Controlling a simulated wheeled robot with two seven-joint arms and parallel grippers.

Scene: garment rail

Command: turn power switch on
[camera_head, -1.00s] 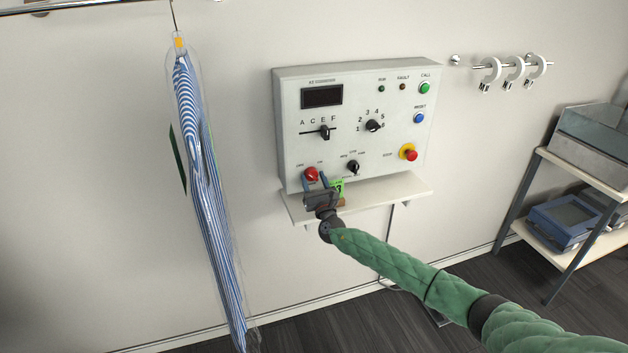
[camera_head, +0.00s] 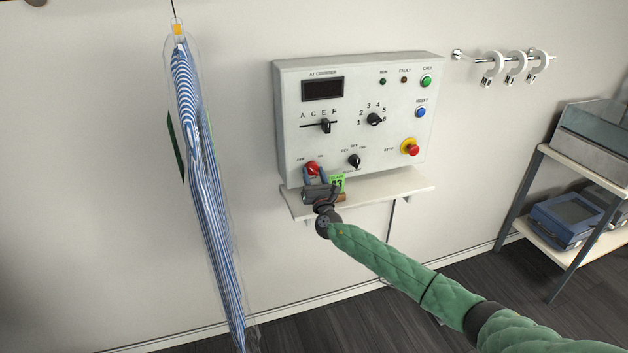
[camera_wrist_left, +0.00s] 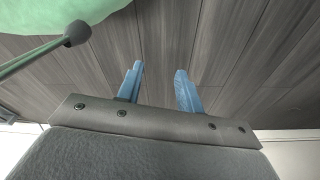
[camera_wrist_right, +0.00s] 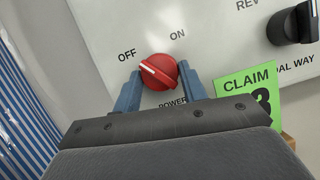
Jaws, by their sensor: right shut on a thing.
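The red power switch (camera_head: 312,167) is a round knob at the lower left of the white control panel (camera_head: 290,110). In the right wrist view the knob (camera_wrist_right: 158,72) has a white line pointing up-left toward the OFF label (camera_wrist_right: 127,55); the ON label (camera_wrist_right: 177,34) is above right. My right gripper (camera_head: 315,174) is shut on the knob, one blue finger on each side of it in the right wrist view (camera_wrist_right: 160,85). My left gripper (camera_wrist_left: 158,80) is open and empty above the floor; it is outside the head view.
A green claim tag (camera_head: 337,183) stands close right of my right gripper, above the small shelf (camera_head: 405,187). A black selector knob (camera_head: 354,160) is to the right. A bagged striped garment (camera_head: 203,180) hangs to the left. A rack (camera_head: 555,250) stands at far right.

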